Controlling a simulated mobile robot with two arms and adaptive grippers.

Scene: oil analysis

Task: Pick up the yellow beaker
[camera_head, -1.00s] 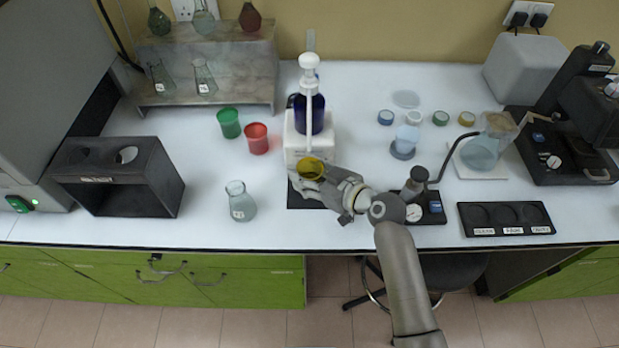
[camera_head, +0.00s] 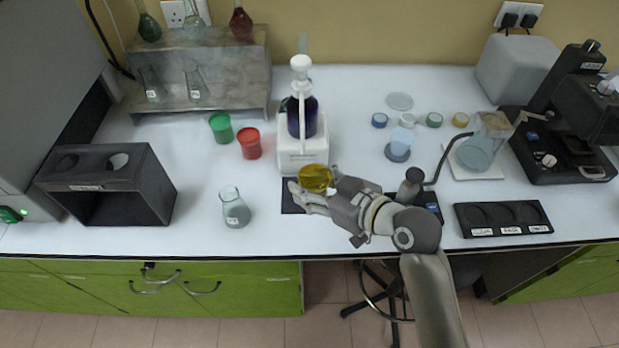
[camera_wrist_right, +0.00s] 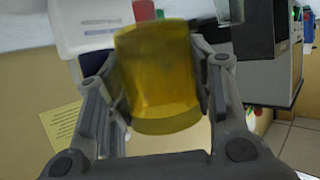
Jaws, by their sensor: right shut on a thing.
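The yellow beaker (camera_head: 316,178) is at the front of the white dispenser stand, above the black mat. My right gripper (camera_head: 312,192) is shut on it, with its fingers around the beaker's sides. In the right wrist view the yellow beaker (camera_wrist_right: 160,75) stands between the two fingers of the right gripper (camera_wrist_right: 165,90), slightly tilted in the picture. In the head view the beaker appears raised off the mat, but the gap below it is hard to judge. My left gripper is not in view.
The dispenser (camera_head: 302,115) with its dark blue bottle stands right behind the beaker. Green (camera_head: 221,127) and red (camera_head: 250,143) beakers are to its left. A black tray (camera_head: 503,219) is at the right.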

